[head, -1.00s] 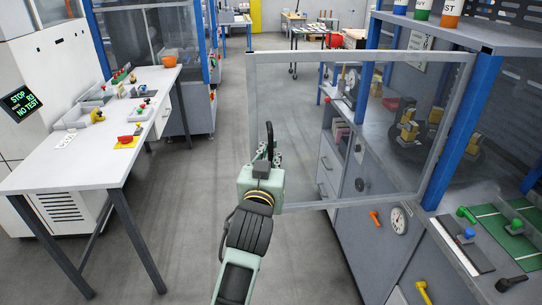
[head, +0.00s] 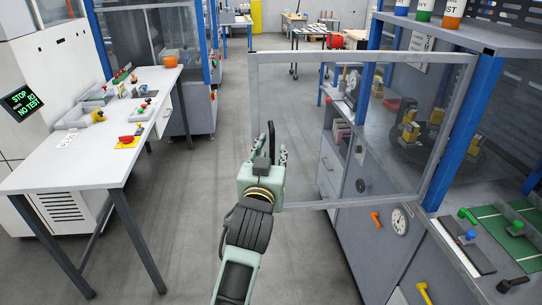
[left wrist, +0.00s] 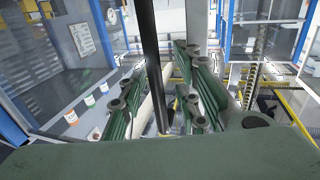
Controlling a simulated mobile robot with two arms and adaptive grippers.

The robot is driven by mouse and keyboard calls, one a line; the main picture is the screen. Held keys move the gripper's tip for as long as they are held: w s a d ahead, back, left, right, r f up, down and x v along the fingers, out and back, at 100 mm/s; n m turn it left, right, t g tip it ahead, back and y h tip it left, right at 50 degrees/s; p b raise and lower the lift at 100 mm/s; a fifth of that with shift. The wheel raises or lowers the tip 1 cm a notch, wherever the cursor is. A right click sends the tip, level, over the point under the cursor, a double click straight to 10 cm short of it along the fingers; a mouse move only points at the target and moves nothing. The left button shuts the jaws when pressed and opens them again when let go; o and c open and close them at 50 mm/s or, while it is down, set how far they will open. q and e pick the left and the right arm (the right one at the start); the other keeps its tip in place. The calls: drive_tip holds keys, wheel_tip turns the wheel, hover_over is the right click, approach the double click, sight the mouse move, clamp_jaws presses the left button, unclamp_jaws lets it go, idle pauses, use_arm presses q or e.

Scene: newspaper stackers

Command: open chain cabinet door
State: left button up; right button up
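The cabinet door is a clear panel in a grey frame (head: 360,58). It stands swung out from the blue post (head: 465,130) of the right-hand cabinet, across the aisle. My left gripper (head: 277,148) is at the door's free left edge, near its lower corner. Its fingers are spread apart. In the left wrist view my left gripper (left wrist: 168,98) shows green fingers on both sides of a dark upright bar (left wrist: 149,45). I cannot tell whether they touch it. My right gripper is out of view.
A white workbench (head: 60,178) with small parts stands on the left. The grey cabinet (head: 345,240) and its worktop, with a green board (head: 505,235), are on the right. The floor (head: 195,215) between them is clear.

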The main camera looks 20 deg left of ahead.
sight(274, 113)
use_arm(q)
wheel_tip(274, 113, up, 9)
drive_tip(key=shift+r, duration=0.1)
idle(0.7)
